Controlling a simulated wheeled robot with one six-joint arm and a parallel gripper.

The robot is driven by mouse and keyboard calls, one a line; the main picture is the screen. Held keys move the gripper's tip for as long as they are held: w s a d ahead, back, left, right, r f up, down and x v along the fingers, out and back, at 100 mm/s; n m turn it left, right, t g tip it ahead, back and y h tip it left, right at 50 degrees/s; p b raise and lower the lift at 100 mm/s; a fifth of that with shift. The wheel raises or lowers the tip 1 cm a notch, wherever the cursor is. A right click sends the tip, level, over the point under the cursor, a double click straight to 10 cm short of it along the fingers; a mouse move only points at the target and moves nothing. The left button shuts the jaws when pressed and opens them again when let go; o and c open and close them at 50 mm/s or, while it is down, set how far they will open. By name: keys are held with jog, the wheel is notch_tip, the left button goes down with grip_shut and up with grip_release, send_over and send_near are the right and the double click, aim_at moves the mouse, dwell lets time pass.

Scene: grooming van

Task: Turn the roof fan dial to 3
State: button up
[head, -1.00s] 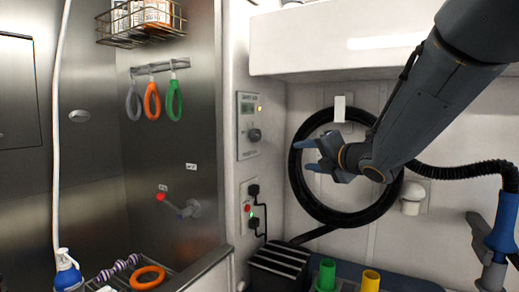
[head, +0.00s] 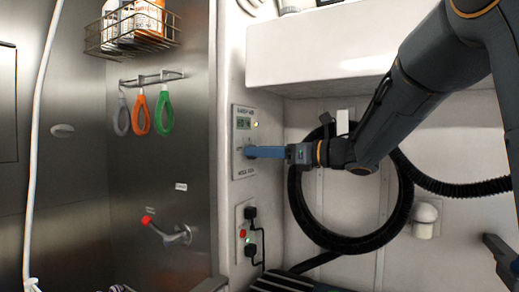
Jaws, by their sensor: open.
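The jaws are open, seen edge-on. I cannot tell whether the fingers touch the dial or stand on either side of it.
Below the panel is a socket plate (head: 244,232) with black plugs and a red button. A coiled black hose (head: 300,215) hangs behind my arm. A white overhead cabinet (head: 320,55) is above. A red-tipped lever (head: 165,230) is on the steel wall at left.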

jog(key=shift+w+a, duration=0.3)
jog(key=shift+a, duration=0.1)
jog(key=shift+c, duration=0.3)
jog(key=c, duration=1)
jog(key=shift+o, duration=0.2)
